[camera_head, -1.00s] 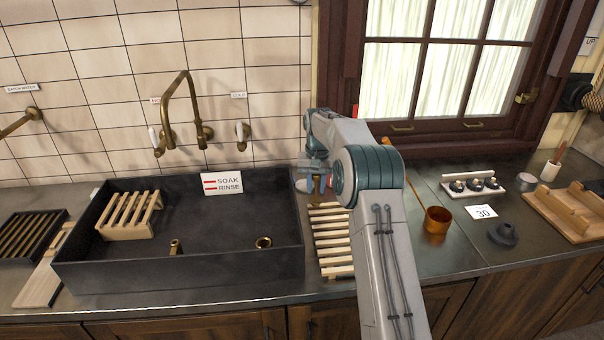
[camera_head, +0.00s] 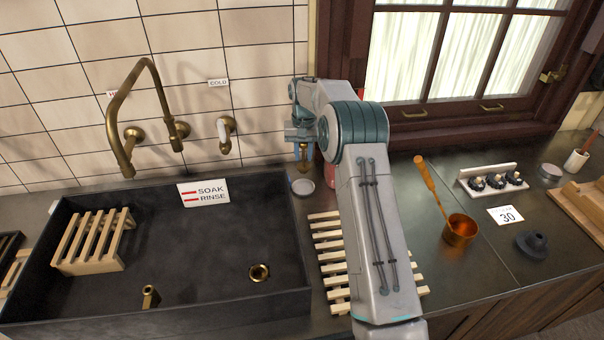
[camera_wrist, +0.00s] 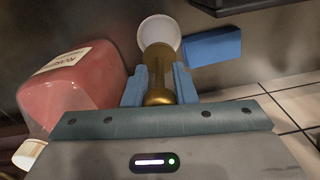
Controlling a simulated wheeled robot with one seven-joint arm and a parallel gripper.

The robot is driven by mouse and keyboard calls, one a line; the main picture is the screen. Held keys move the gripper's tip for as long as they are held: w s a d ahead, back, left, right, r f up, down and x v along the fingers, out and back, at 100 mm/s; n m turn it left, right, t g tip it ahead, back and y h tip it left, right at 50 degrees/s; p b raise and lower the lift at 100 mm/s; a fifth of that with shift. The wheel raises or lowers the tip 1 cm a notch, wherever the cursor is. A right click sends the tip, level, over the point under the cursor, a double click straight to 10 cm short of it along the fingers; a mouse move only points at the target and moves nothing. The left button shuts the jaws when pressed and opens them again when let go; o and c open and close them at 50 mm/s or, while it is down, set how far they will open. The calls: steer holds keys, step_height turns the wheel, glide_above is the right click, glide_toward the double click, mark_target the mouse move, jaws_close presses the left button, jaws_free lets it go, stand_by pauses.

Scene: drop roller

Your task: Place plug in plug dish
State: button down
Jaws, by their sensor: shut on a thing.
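My gripper (camera_head: 303,141) is shut on the brass plug (camera_head: 303,164), which hangs down between the fingers. In the wrist view the plug (camera_wrist: 158,84) sits between the blue-grey fingertips (camera_wrist: 160,88). The small white plug dish (camera_head: 303,187) lies on the counter right of the sink, near the wall. In the head view the plug shows just above the dish, with a gap between them. In the wrist view the round dish (camera_wrist: 159,28) shows past the plug's far end, partly covered by it. The exact height of the plug over the dish is hard to tell.
A reddish bottle (camera_wrist: 75,88) stands close beside my gripper. A blue block (camera_wrist: 213,46) lies by the dish.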

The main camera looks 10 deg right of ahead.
mark_target(303, 167)
step_height(303, 167, down, 6)
steer(key=shift+s+f+p, duration=0.1)
steer(key=shift+p, duration=0.75)
steer(key=shift+f, duration=0.35)
steer(key=shift+f, duration=0.25)
steer(key=c, duration=1.2)
jaws_free()
steer(key=shift+r, duration=0.1)
steer(key=shift+r, duration=0.15)
